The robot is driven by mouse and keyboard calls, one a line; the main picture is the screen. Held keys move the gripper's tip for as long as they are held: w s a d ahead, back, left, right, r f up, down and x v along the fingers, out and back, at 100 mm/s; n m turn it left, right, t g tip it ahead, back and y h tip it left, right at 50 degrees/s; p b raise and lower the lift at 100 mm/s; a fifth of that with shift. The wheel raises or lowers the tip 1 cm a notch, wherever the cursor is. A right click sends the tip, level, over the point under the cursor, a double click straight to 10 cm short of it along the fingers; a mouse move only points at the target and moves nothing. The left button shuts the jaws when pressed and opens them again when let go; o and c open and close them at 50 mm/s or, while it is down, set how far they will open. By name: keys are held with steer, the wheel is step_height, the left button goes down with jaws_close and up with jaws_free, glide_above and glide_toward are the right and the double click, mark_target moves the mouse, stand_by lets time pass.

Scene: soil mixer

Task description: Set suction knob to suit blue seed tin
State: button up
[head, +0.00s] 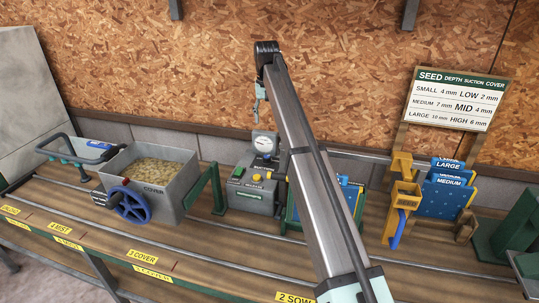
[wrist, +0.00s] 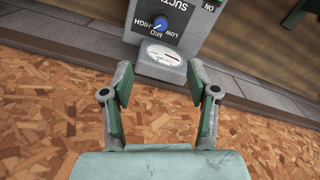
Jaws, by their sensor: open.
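The blue suction knob (wrist: 173,20) is on the grey suction box at the top of the wrist view, upside down there. LOW, MID and HIGH labels sit around it; I cannot tell surely where its pointer stands. The suction box (head: 247,190) also shows in the head view, with a round gauge (head: 264,145) on top. My gripper (wrist: 160,80) is open and empty, apart from the knob, with the gauge between the knob and my fingers in the picture. In the head view my gripper (head: 257,101) hangs above the gauge. I cannot make out a blue seed tin.
A sign (head: 456,98) pairs SMALL, MEDIUM and LARGE with LOW, MID and HIGH. Blue plates marked LARGE and MEDIUM (head: 448,190) stand in a rack at right. A COVER hopper (head: 150,200) with a blue wheel stands left. My arm hides part of the bench middle.

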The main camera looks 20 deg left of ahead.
mark_target(267, 157)
step_height(267, 157, down, 16)
steer(key=p, duration=0.3)
steer(key=shift+f+p, duration=0.1)
steer(key=shift+p, duration=0.3)
jaws_close()
